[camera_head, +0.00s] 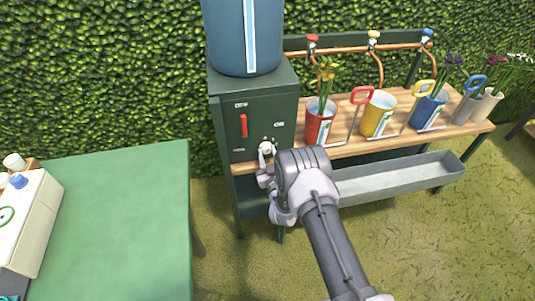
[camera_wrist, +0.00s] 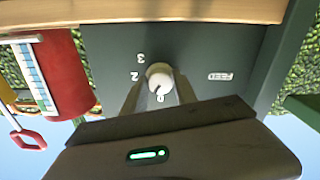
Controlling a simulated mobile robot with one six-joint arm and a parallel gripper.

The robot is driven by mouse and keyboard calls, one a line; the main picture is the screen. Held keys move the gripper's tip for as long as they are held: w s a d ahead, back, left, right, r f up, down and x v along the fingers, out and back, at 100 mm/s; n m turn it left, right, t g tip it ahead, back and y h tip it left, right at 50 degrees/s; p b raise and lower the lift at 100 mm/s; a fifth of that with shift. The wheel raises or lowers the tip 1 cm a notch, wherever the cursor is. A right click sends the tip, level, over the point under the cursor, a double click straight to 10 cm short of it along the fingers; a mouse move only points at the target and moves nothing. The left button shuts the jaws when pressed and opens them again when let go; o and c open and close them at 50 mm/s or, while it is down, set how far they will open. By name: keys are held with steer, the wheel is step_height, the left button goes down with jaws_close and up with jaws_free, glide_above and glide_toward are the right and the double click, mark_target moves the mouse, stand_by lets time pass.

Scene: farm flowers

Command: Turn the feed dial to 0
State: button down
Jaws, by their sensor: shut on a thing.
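The feed dial (camera_head: 266,148) is a small white knob low on the front of the dark green box (camera_head: 252,105). In the wrist view, which is upside down, the dial (camera_wrist: 160,76) sits on the dark panel (camera_wrist: 205,58) near the white word FEED. The digits 3 and 2 show to its left, and a mark that looks like 0 lies just below it. A short dark line on the knob points down, roughly at that mark. My gripper (camera_wrist: 160,92) is shut on the dial, one finger on each side. In the head view my gripper (camera_head: 265,161) reaches the box front.
A red lever (camera_head: 243,125) is on the box above the dial, and a blue tank (camera_head: 243,38) stands on top. Right of it, a wooden bench (camera_head: 345,133) holds a red bucket (camera_head: 319,121) and other buckets. A grey trough (camera_head: 395,178) hangs below. A green table (camera_head: 115,225) is left.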

steer(key=n, duration=0.6)
steer(key=shift+w+r, duration=0.2)
steer(key=shift+r, duration=0.15)
steer(key=shift+n, duration=0.3)
steer(key=c, duration=1.1)
jaws_free()
steer(key=shift+r, duration=0.1)
steer(key=shift+o, duration=0.5)
steer(key=shift+w+f, duration=0.1)
steer(key=shift+f, duration=0.15)
steer(key=p+v, duration=0.7)
steer(key=v, duration=1)
steer(key=shift+s, duration=0.3)
